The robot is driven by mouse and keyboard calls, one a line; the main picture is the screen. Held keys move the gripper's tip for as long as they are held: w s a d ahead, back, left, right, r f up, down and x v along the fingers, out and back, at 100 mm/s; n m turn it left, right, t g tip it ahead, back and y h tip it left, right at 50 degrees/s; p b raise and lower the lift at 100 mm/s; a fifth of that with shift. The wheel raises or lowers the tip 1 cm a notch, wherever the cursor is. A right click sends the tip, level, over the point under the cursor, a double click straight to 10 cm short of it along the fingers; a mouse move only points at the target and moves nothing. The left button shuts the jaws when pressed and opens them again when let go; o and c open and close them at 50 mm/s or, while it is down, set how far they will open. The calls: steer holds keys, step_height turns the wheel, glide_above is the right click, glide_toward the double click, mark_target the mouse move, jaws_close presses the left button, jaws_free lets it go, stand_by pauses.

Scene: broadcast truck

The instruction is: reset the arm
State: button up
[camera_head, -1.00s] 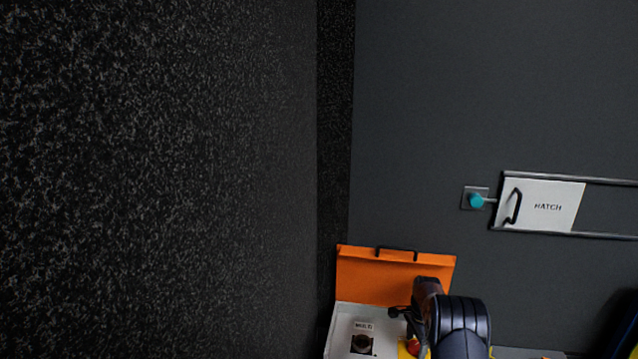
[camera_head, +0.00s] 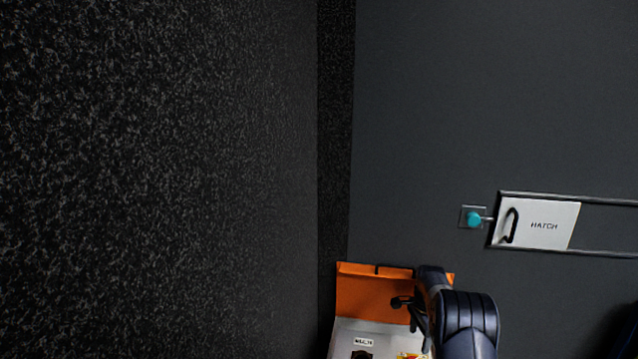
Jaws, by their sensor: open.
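My arm comes up from the bottom edge, right of centre, in the head view. My gripper (camera_head: 411,311) is at its end, small and dark, in front of an orange lid. Its jaws are open and I see nothing held between them. Below it is a pale panel (camera_head: 345,336) with a label and a dark round part (camera_head: 362,354). A red and yellow part (camera_head: 411,356) shows at the bottom edge, partly cut off and partly behind my arm.
The raised orange lid (camera_head: 360,290) with a dark handle stands behind the panel. On the dark wall to the right are a white HATCH plate (camera_head: 560,226) between two rails and a teal knob (camera_head: 474,220). The speckled dark surface (camera_head: 160,180) on the left is bare.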

mark_target(415, 358)
step_height(415, 358, down, 10)
steer(key=b, duration=0.3)
steer(key=shift+r+n, duration=0.1)
steer(key=shift+n, duration=0.6)
steer(key=n, duration=0.7)
steer(key=n+p, duration=0.1)
steer(key=n, duration=0.2)
steer(key=shift+n, duration=0.4)
steer(key=n, duration=0.3)
steer(key=shift+n+p, duration=0.35)
steer(key=shift+n, duration=0.05)
step_height(415, 358, up, 7)
steer(key=p, duration=0.2)
steer(key=shift+p, duration=0.3)
